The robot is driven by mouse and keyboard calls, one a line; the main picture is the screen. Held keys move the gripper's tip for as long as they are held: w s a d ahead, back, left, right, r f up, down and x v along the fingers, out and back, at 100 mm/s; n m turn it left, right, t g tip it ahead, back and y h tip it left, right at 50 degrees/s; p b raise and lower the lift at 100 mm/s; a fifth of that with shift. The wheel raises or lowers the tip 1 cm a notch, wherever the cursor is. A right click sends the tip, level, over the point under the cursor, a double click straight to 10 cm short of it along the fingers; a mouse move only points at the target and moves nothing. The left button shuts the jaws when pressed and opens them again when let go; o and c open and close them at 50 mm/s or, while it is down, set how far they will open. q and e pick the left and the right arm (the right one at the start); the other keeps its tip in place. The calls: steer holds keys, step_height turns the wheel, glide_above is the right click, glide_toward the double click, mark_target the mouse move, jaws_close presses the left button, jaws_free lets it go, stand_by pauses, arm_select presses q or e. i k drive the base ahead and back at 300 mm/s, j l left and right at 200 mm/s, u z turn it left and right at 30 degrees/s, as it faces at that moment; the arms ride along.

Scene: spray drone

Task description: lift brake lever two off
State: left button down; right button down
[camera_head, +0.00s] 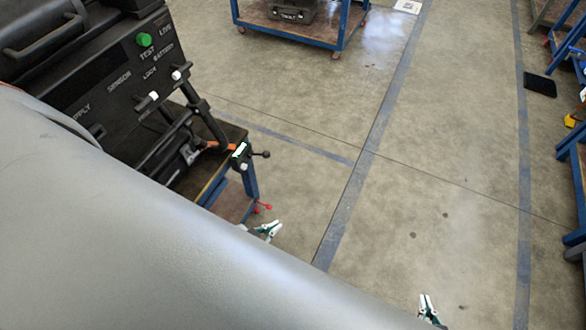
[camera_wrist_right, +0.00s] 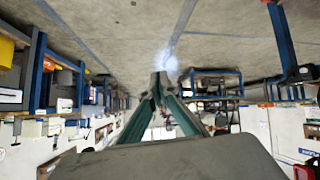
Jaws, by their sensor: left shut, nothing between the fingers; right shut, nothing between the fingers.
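A small red lever-like part (camera_head: 265,207) shows low at the corner of the blue-framed cart (camera_head: 250,180); I cannot tell for sure whether it is brake lever two. My left gripper (camera_head: 274,229) is just below and right of it in the head view, shut and empty, apart from it. My right gripper (camera_head: 427,300) is near the bottom edge, over bare floor, far from the cart. In the right wrist view its green fingers (camera_wrist_right: 160,82) meet at the tips with nothing between them. My grey arm hides the lower left of the head view.
A black labelled control box (camera_head: 120,80) with a green knob stands on the cart. Another blue-framed cart (camera_head: 290,25) with a black case is at the top. Blue benches (camera_head: 575,150) line the right edge. The floor (camera_head: 430,180) between is clear.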

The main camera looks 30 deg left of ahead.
mark_target(269, 206)
steer(key=i+u, duration=0.35)
steer(key=i+l+u, duration=0.15)
steer(key=u, duration=0.25)
steer(key=i+l+u, duration=0.5)
steer(key=u, duration=0.3)
steer(key=i+l+u, duration=0.1)
steer(key=u, duration=0.4)
steer(key=l+u, duration=0.3)
steer(key=u, duration=0.15)
steer(key=i+l+u, duration=0.1)
steer(key=l+u, duration=0.15)
steer(key=u, duration=0.2)
steer(key=l+u, duration=0.25)
steer(key=u, duration=0.25)
steer(key=i+j, duration=0.15)
